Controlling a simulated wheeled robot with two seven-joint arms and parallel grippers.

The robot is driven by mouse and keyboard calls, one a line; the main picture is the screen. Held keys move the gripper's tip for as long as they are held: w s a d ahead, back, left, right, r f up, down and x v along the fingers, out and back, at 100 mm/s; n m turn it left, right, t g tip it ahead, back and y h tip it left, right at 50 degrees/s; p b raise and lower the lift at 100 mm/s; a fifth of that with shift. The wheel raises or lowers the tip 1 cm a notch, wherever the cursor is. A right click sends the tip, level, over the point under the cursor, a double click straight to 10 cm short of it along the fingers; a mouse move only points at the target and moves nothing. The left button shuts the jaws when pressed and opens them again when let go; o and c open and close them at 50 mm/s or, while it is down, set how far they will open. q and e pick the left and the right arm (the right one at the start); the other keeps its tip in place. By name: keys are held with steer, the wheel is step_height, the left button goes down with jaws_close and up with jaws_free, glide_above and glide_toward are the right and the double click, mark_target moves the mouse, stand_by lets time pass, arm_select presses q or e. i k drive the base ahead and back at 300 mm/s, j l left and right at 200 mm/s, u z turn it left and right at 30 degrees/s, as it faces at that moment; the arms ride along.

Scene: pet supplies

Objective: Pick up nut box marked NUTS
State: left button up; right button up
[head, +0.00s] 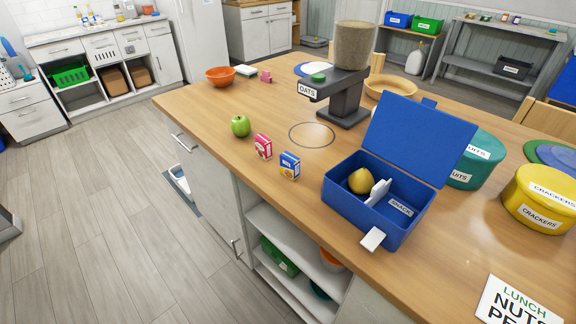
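A small blue box (290,165) with a white label that seems to read NUTS stands upright on the wooden counter (225,118), near its front edge. A similar small pink-red box (263,146) stands just to its left, apart from it; its label is too small to read. An open blue lunch box (338,200) is to the right of the small blue box, with its lid raised. A yellowish-brown round fruit (359,181) and a white divider (379,192) are inside it. Neither of my grippers shows in the head view.
A green apple (240,126) is left of the small boxes. An OATS dispenser (345,92) stands behind them. A teal tub (480,160), a yellow CRACKERS tub (541,197) and a lunch sign (516,303) are at the right. Bare counter surrounds the small boxes.

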mark_target(290, 164)
steer(key=i+j+z, duration=0.2)
steer(key=j+z, duration=0.2)
steer(key=i+j+z, duration=0.15)
steer(key=j+z, duration=0.15)
steer(key=z, duration=0.15)
